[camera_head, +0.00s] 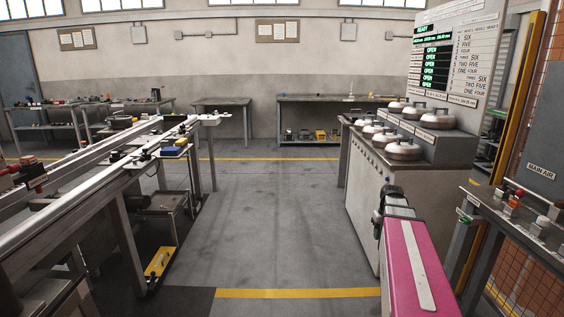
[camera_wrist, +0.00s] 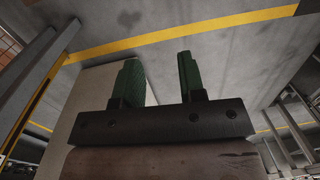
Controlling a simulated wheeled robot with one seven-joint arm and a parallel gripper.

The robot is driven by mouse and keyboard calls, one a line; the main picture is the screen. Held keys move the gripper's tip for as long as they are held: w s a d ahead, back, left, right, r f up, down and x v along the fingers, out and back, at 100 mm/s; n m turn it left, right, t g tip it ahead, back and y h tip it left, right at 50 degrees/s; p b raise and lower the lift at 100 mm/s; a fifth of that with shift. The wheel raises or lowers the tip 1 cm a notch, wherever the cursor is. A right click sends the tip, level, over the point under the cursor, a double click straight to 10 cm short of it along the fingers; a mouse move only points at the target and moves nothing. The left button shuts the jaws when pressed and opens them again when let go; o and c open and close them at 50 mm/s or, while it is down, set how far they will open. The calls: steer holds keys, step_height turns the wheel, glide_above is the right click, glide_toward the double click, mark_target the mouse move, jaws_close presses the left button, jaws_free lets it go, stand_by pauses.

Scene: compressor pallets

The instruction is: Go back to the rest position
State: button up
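My gripper (camera_wrist: 165,80) shows in the wrist view with two green-faced fingers spread apart and nothing between them. Bare grey floor and a yellow floor line lie behind it. In the head view my pink arm (camera_head: 420,265) reaches forward at the lower right, beside the grey cabinet. The fingers cannot be made out clearly in the head view.
A grey cabinet (camera_head: 372,205) with several round-lidded units stands right of centre under a status board (camera_head: 446,60). A long metal rail bench (camera_head: 80,205) runs along the left. Tables (camera_head: 335,98) stand at the back wall. The middle aisle floor (camera_head: 270,220) is clear.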

steer(key=s+a+f, duration=0.5)
steer(key=a, duration=0.5)
steer(key=s+a+f, duration=0.5)
steer(key=s+a, duration=0.1)
steer(key=a, duration=0.4)
steer(key=shift+s+a+h, duration=0.15)
steer(key=shift+a+h, duration=0.1)
steer(key=shift+h, duration=0.15)
steer(key=shift+f, duration=0.1)
